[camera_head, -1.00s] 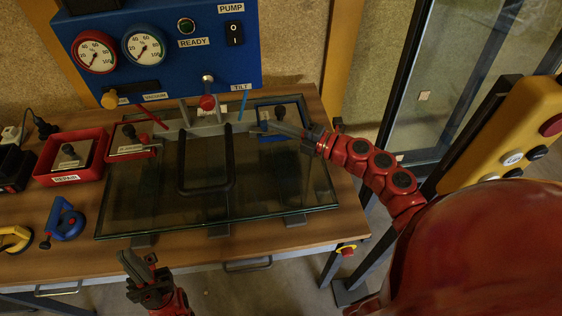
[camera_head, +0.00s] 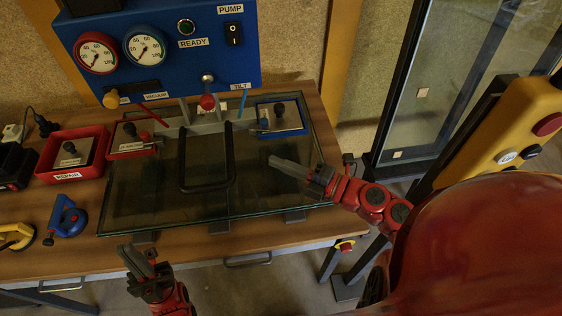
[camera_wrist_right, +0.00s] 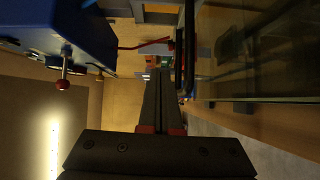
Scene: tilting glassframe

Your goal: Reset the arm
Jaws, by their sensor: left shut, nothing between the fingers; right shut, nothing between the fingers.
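My right gripper (camera_head: 288,165) is shut and empty. In the head view it shows over the right part of the glass pane (camera_head: 265,190); its height above the glass is hard to tell. Its closed fingers (camera_wrist_right: 160,100) point ahead in the right wrist view. My left gripper (camera_head: 138,262) is shut and empty, in front of the table's front edge at the bottom left. The glass pane lies on the tilting frame with a black handle (camera_head: 207,188) over it.
A blue panel (camera_head: 165,75) with gauges stands behind the table. A red bin (camera_head: 85,170), a blue suction cup (camera_head: 66,218) and a yellow one (camera_head: 15,236) are at the left. A yellow control box (camera_head: 500,140) stands at the right.

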